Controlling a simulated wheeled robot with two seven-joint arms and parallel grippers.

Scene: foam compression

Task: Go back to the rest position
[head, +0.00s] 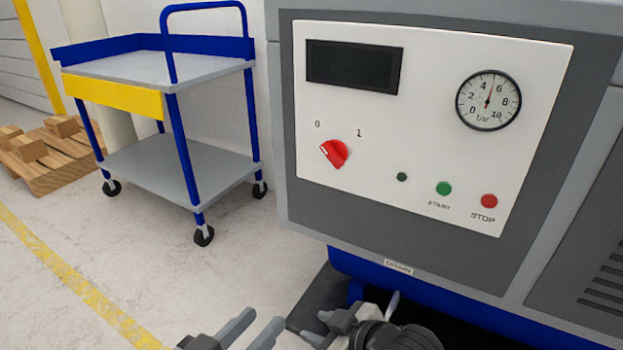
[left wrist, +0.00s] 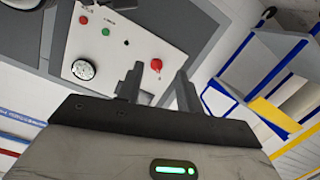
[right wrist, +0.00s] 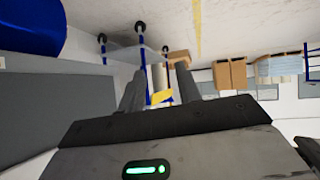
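The machine's white control panel (head: 420,110) faces me in the head view. Its red rotary switch (head: 334,153) has its white mark towards the 0 side. The pressure gauge (head: 488,100) has its needle near 5, and the dark display (head: 354,67) looks blank. My left gripper (head: 250,328) is at the bottom of the head view, below and left of the panel. Its fingers are apart and empty in the left wrist view (left wrist: 157,82). My right gripper shows open and empty in the right wrist view (right wrist: 159,82). In the head view it is low and partly hidden.
A blue trolley (head: 165,190) with grey shelves stands left of the machine. A yellow floor line (head: 75,275) crosses the open floor. The green START button (head: 443,188) and red STOP button (head: 489,201) are on the panel.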

